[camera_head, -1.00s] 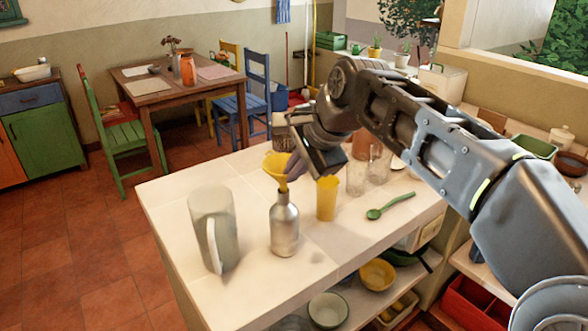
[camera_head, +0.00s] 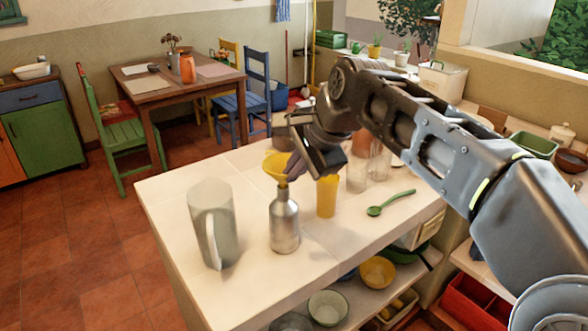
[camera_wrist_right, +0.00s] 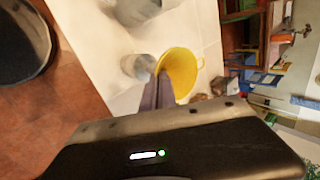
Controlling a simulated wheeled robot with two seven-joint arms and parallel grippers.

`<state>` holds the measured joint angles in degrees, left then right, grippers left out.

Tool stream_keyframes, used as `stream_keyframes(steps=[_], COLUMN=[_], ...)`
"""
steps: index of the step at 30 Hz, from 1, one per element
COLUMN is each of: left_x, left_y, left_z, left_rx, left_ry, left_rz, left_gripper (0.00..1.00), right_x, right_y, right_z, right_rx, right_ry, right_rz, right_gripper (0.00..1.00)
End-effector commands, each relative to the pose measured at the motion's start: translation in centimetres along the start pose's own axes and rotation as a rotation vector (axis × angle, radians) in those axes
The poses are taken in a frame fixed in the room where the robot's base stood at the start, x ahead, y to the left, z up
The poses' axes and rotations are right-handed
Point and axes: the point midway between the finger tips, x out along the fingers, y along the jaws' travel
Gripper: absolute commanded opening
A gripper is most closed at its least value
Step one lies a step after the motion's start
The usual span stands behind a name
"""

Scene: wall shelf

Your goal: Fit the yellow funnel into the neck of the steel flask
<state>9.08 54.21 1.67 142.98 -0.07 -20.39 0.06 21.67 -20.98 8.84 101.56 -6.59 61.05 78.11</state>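The yellow funnel (camera_head: 276,166) is upright, directly over the steel flask (camera_head: 284,222), with its spout down at the neck. I cannot tell how far the spout is inside. The flask stands upright on the white counter. My right gripper (camera_head: 293,167) reaches in from the right, its fingertips closed on the funnel's side. In the right wrist view the fingers (camera_wrist_right: 157,93) meet the yellow funnel (camera_wrist_right: 180,72), and the flask (camera_wrist_right: 138,66) shows beside it, partly hidden. My left gripper is not in view.
A grey-white pitcher (camera_head: 212,225) stands left of the flask. A yellow cup (camera_head: 327,196) stands close on its right, with clear glasses (camera_head: 357,177) behind and a green spoon (camera_head: 391,203) further right. The counter's front (camera_head: 240,290) is clear.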

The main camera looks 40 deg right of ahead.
Motion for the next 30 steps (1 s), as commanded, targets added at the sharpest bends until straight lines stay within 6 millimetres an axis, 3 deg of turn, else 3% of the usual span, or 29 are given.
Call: stream_keyframes(steps=[18,27,30], left_x=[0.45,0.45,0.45], left_y=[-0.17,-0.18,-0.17], left_z=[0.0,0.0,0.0], left_rx=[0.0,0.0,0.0], left_ry=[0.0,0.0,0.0], left_rz=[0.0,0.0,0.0], left_gripper=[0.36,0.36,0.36], right_x=[0.51,0.51,0.51], right_y=[0.37,0.36,0.36], right_z=[-0.07,-0.07,-0.06], right_rx=[0.0,0.0,0.0], right_ry=[0.0,0.0,0.0], right_rz=[0.0,0.0,0.0], right_gripper=[0.0,0.25,0.27])
